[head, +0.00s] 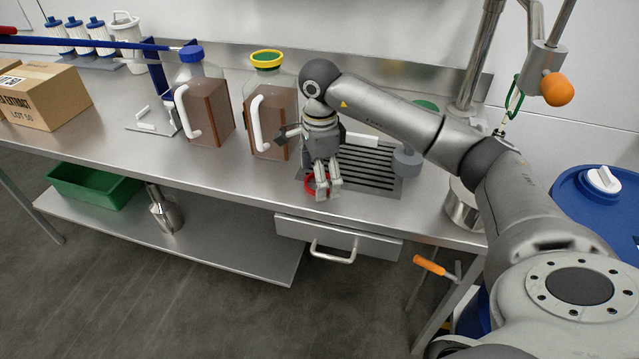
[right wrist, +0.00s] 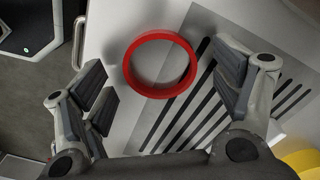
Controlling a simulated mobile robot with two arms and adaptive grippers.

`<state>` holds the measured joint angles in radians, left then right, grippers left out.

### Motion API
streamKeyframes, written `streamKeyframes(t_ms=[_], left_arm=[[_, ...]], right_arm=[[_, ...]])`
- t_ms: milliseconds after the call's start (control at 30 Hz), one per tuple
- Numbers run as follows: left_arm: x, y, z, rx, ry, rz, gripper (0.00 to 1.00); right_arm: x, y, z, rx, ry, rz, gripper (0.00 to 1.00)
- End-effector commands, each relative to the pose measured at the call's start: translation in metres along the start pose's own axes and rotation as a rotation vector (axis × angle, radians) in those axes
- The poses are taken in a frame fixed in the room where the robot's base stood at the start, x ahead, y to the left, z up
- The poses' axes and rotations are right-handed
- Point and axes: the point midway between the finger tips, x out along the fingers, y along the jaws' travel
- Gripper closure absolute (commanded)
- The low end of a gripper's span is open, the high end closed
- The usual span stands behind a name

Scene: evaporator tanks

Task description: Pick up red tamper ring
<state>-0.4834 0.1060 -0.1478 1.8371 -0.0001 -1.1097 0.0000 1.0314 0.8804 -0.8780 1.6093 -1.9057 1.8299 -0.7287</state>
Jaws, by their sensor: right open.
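The red tamper ring (right wrist: 128,64) lies on the steel bench, partly over the edge of the slotted drain plate, in the right wrist view. In the head view the red ring (head: 310,185) shows at the bench's front edge, partly hidden behind my right gripper (head: 327,192). My right gripper (right wrist: 165,95) is open, its fingers to either side of the ring in the wrist picture, with nothing between its pads. I cannot tell the height left between fingertips and ring. My left gripper is not in view.
Two jugs of brown liquid, one blue-capped (head: 204,105) and one yellow-capped (head: 270,110), stand left of my right gripper. The slotted drain plate (head: 404,187) lies to its right. A drawer (head: 300,231) is below the bench edge. A cardboard box (head: 45,95) sits far left.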

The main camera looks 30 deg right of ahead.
Motion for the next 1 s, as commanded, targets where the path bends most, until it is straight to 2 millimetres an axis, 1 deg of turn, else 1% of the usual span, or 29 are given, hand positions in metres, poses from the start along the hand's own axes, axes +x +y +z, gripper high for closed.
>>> streamKeyframes(t_ms=[67, 100, 367, 667, 767, 867, 1000], left_arm=[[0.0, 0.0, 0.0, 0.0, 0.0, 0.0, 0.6], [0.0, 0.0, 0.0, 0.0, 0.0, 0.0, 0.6], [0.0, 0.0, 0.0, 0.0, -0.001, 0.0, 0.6], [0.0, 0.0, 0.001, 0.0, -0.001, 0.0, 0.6], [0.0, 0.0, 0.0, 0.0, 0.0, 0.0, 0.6], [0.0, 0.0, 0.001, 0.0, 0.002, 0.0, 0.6], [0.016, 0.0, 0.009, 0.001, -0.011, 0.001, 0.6]], right_arm=[[0.0, 0.0, 0.0, 0.0, 0.0, 0.0, 0.16], [0.0, 0.0, 0.0, 0.0, 0.0, 0.0, 0.18], [-0.001, 0.0, 0.0, 0.0, -0.001, 0.0, 0.48], [-0.001, 0.0, 0.0, 0.0, -0.001, 0.0, 0.48], [-0.005, 0.0, 0.001, 0.0, -0.001, -0.002, 0.48], [-0.018, -0.001, 0.001, 0.0, -0.002, -0.004, 0.48], [-0.047, -0.001, 0.001, 0.0, -0.002, -0.005, 0.48]])
